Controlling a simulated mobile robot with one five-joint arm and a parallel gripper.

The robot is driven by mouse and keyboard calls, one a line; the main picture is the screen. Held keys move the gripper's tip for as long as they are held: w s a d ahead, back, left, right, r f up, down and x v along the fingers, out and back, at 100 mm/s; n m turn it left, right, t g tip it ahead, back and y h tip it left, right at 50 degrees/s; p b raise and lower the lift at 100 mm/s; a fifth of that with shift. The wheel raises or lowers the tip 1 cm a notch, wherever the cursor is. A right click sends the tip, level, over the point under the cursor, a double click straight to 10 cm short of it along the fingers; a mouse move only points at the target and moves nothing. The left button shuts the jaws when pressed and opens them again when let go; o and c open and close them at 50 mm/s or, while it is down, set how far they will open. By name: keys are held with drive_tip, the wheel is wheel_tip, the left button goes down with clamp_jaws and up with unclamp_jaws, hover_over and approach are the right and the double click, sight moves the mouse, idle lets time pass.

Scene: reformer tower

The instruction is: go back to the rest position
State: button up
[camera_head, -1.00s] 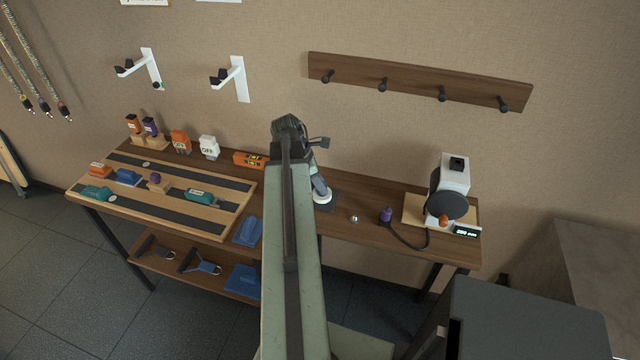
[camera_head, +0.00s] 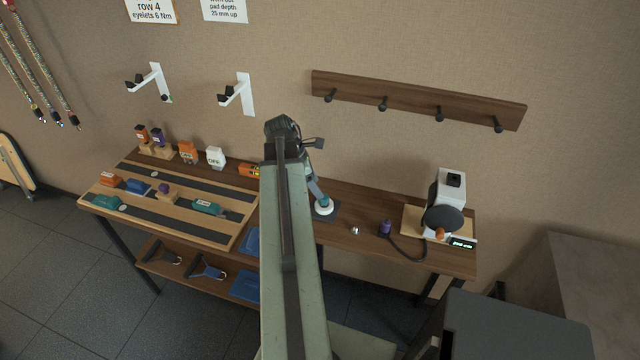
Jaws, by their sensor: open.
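My gripper (camera_head: 290,130) is the dark end of my long pale green arm, which rises from the bottom of the picture and hides the middle of the bench. It shows from behind, with a small dark part sticking out to the right. It is open, and nothing shows held in it, though its far side is hidden. It appears in front of the wall and the bench's back edge. A blue-grey piece with a white round foot (camera_head: 324,207) shows just right of the arm, over a dark mat.
The wooden bench (camera_head: 368,247) holds a strip board (camera_head: 236,241) with several blocks at left and a white machine (camera_head: 451,187) at right. A peg rail (camera_head: 413,102) and white brackets (camera_head: 236,97) are on the wall. A dark box (camera_head: 515,325) stands close at front right; floor (camera_head: 75,285) is clear at left.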

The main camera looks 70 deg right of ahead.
drive_tip(key=shift+w+a+r, duration=0.15)
drive_tip(key=shift+w+r, duration=0.05)
drive_tip(key=shift+r, duration=0.4)
drive_tip(key=w+a+n+t+h, duration=0.15)
drive_tip(key=w+a+n, duration=0.45)
drive_tip(key=w+a, duration=1.95)
drive_tip(key=w+a+f+m+t+y, duration=0.1)
drive_tip(key=a+m, duration=0.5)
drive_tip(key=a, duration=0.9)
drive_tip(key=w+a+m+t+y, duration=0.1)
drive_tip(key=w+a+m+y, duration=0.2)
drive_tip(key=a, duration=1.2)
drive_tip(key=w+m, duration=0.2)
drive_tip(key=m, duration=0.1)
drive_tip(key=shift+w+f+m, duration=0.3)
drive_tip(key=shift+w+f, duration=0.1)
